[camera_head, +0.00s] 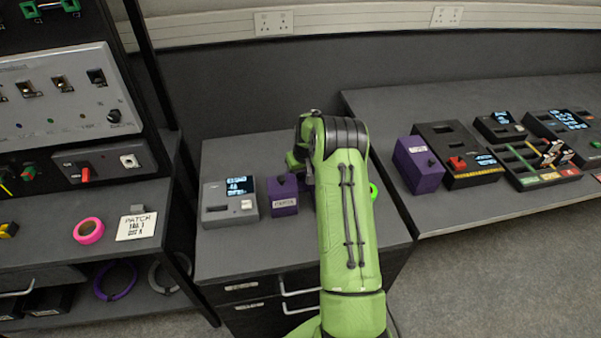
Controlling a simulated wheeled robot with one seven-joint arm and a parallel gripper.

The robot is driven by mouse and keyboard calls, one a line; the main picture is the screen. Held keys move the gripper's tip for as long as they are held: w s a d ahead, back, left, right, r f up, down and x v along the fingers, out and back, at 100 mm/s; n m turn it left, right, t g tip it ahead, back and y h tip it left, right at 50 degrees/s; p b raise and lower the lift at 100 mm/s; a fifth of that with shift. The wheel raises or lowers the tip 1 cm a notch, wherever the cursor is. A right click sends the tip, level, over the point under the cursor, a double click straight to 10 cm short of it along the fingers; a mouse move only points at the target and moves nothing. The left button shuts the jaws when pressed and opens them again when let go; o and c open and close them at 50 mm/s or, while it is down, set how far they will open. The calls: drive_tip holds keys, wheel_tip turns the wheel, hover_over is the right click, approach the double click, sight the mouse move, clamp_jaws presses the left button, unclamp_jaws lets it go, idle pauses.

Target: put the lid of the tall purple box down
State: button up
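A purple box (283,197) with a pale label and a dark knob on top stands on the small dark cabinet, just left of my arm. My green arm reaches over the cabinet. Its far end is beside the smaller box, but the forearm hides my gripper's fingers. I cannot see whether they touch or hold anything.
A grey device with a lit screen (229,200) stands left of the smaller box. A bright green round thing (373,191) shows right of my arm. Dark devices and trays (540,165) crowd the right bench. The cabinet's front top (260,245) is clear. A switch rack stands at left.

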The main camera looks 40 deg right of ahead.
sight(304, 188)
drive_tip(key=shift+r+p, duration=0.3)
drive_tip(key=d+p+v, duration=0.1)
drive_tip(key=v, duration=1.1)
drive_tip(key=s+a+r+n+t, duration=0.1)
drive_tip(key=s+a+r, duration=0.4)
drive_tip(key=a+r, duration=0.35)
drive_tip(key=s+a+r+n, duration=0.1)
drive_tip(key=s+a+r, duration=0.5)
drive_tip(key=a+r, duration=0.3)
drive_tip(key=s+a, duration=0.5)
drive_tip(key=s, duration=0.4)
drive_tip(key=s+a+f+n+t, duration=0.1)
drive_tip(key=s+a, duration=0.4)
drive_tip(key=s, duration=0.4)
drive_tip(key=shift+y, duration=0.4)
